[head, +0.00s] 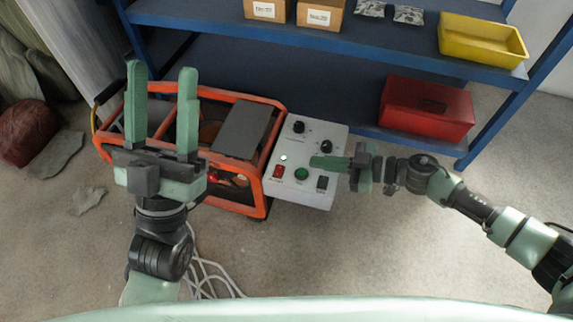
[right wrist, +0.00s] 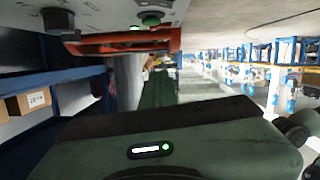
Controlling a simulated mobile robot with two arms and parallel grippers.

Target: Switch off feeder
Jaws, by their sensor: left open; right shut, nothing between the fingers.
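The feeder (head: 190,130) is an orange-framed machine on the floor, with a light grey control panel (head: 312,140) on its right. The panel has two black knobs, a red switch (head: 279,171), a green button (head: 301,173), a dark switch (head: 322,183) and a glowing green lamp (head: 283,157). My right gripper (head: 318,161) is shut and empty, its tips over the panel just above and right of the green button; contact cannot be told. In the right wrist view its fingers (right wrist: 158,88) point toward the orange frame. My left gripper (head: 162,70) is open and empty over the feeder's left part.
A blue shelf rack (head: 300,40) stands behind, with cardboard boxes (head: 320,14), a yellow bin (head: 482,40) and a red toolbox (head: 425,107). White cables (head: 205,275) lie on the floor below the feeder. Floor at the lower right is clear beneath my right arm.

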